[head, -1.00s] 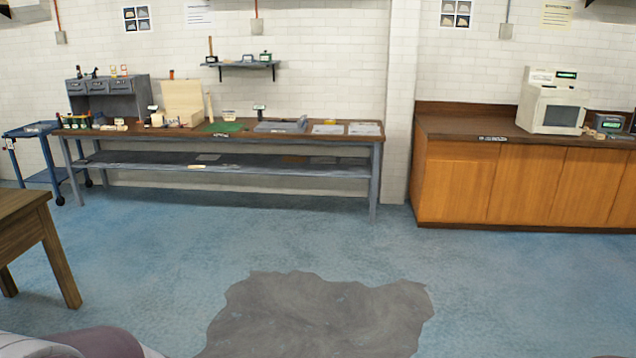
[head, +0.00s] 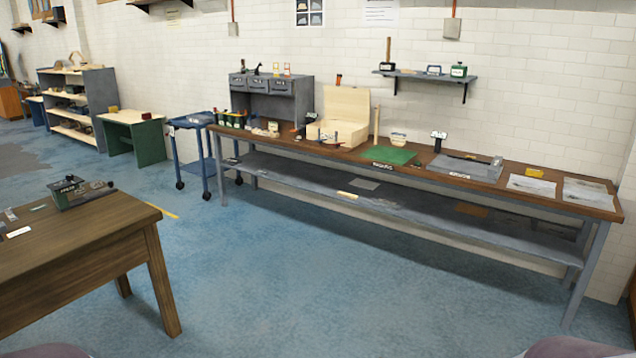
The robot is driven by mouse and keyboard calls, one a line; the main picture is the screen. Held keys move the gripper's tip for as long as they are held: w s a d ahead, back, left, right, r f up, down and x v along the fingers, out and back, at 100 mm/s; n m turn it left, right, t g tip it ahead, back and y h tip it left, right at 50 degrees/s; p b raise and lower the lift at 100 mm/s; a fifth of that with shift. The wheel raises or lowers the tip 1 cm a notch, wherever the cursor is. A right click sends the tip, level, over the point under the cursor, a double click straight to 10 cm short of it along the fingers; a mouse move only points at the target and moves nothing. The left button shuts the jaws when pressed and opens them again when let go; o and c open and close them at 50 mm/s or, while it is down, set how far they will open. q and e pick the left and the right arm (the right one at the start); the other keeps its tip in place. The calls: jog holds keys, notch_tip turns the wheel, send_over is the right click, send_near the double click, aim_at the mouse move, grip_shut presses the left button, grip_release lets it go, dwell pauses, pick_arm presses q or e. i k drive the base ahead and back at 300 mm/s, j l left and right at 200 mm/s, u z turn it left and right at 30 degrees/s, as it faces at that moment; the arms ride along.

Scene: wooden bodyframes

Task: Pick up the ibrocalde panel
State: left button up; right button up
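I cannot tell which thing is the ibrocalde panel; the labels are too small to read. Flat things lie on the long workbench (head: 345,158): a green board (head: 389,155) with a black label at its front, a grey slab (head: 462,167) right of it, and two pale sheets (head: 531,186) (head: 588,194) at the right end. A few small flat pieces lie on the bench's lower shelf (head: 400,204). Neither gripper is in view. Only small mauve parts, probably mine, show at the bottom edge.
A wooden table (head: 85,245) with a dark green box (head: 80,192) stands near at left. A blue trolley (head: 197,140), a green-legged table (head: 131,135) and a grey shelf unit (head: 82,105) stand farther back. The blue floor (head: 330,280) before the bench is clear.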

aim_at(599, 200)
jog(key=i+l+z, duration=0.1)
jog(key=i, duration=0.8)
jog(key=i+z, duration=0.15)
jog(key=i, duration=0.7)
jog(key=i+z, duration=0.1)
jog(key=i, duration=0.8)
jog(key=i+j+z, duration=0.1)
jog(key=i, duration=0.8)
jog(key=i+j+z, duration=0.15)
jog(key=i+z, duration=0.25)
jog(key=i, duration=0.4)
jog(key=i+l+z, duration=0.1)
jog(key=l+z, duration=0.35)
jog(key=i+l+z, duration=0.1)
jog(key=l+z, duration=0.35)
jog(key=i+l+z, duration=0.2)
jog(key=z, duration=0.25)
